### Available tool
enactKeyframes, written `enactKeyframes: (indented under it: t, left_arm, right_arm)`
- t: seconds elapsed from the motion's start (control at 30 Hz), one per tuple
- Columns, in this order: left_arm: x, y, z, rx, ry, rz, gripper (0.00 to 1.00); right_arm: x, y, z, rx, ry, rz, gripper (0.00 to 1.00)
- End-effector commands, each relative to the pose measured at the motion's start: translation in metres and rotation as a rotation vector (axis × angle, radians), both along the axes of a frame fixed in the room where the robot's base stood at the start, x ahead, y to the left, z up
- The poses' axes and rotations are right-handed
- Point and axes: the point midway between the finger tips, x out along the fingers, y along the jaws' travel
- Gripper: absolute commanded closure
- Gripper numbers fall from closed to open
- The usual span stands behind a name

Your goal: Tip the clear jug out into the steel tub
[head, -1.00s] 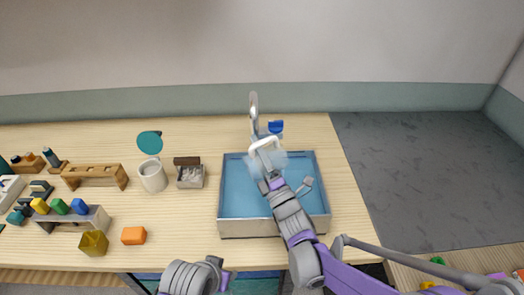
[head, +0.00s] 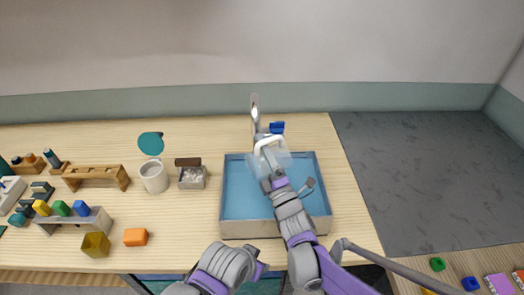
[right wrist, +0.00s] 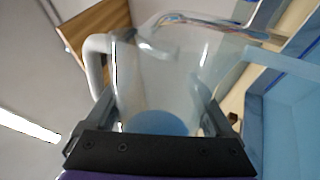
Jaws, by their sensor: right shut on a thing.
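The clear jug (head: 283,160) is see-through with a pale handle. It is over the back part of the steel tub (head: 243,230), a wide box with a blue inside. My right gripper (head: 271,160) is shut on the jug. In the right wrist view the jug (right wrist: 165,75) sits between the fingers, its handle on the left and a blue round patch low in it. I cannot tell whether that patch is liquid, or how far the jug is tilted. My left arm shows at the bottom, but its fingers do not.
A grey upright spout-like piece (head: 255,108) and a blue item (head: 276,128) stand behind the tub. The table's right end is clear.

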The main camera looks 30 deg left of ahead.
Motion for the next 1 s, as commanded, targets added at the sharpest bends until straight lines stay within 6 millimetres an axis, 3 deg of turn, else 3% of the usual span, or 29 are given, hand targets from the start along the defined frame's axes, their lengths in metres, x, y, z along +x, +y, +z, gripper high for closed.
enactKeyframes:
  t: [0.13, 0.53, 0.73, 1.0]
  left_arm:
    - [-0.006, 0.000, -0.017, 0.000, 0.010, 0.000, 0.50]
    - [-0.005, 0.000, -0.017, 0.000, 0.010, 0.000, 0.50]
    - [-0.012, 0.000, -0.042, 0.000, 0.023, 0.000, 0.50]
    - [-0.012, 0.000, -0.041, 0.000, 0.023, 0.000, 0.50]
  right_arm:
    - [0.002, -0.003, 0.000, 0.045, 0.064, 0.000, 0.83]
    - [0.004, -0.003, 0.004, 0.052, 0.072, 0.000, 0.83]
    - [0.007, -0.006, 0.004, 0.098, 0.138, 0.000, 0.83]
    - [0.009, -0.007, 0.010, 0.109, 0.149, 0.000, 0.83]
